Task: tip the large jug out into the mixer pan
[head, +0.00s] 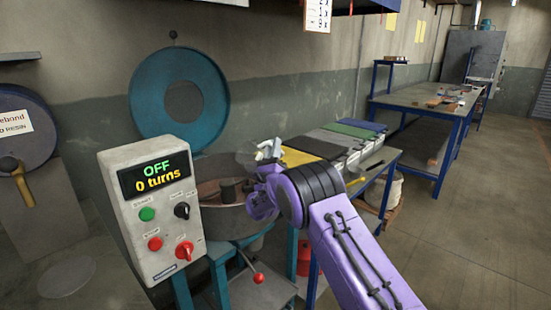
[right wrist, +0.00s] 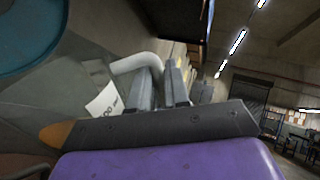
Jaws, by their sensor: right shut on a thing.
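The mixer pan (head: 228,222) is a round grey metal bowl behind the control box, with brownish parts or material inside. My right gripper (head: 262,168) is above the pan's right side, at the end of my purple arm. In the right wrist view its fingers (right wrist: 162,88) are shut on the pale curved handle (right wrist: 138,62) of the large jug. The jug's clear body is hard to make out; its white label (right wrist: 104,100) shows tilted. In the head view the handle (head: 268,150) shows, and the jug's contents cannot be made out. My left gripper is not in view.
The control box (head: 150,212) reads OFF, 0 turns, and stands close left of the pan. A teal round lid (head: 180,92) is raised behind the pan. A bench with coloured trays (head: 350,132) is at right, near my arm. Floor at far right is clear.

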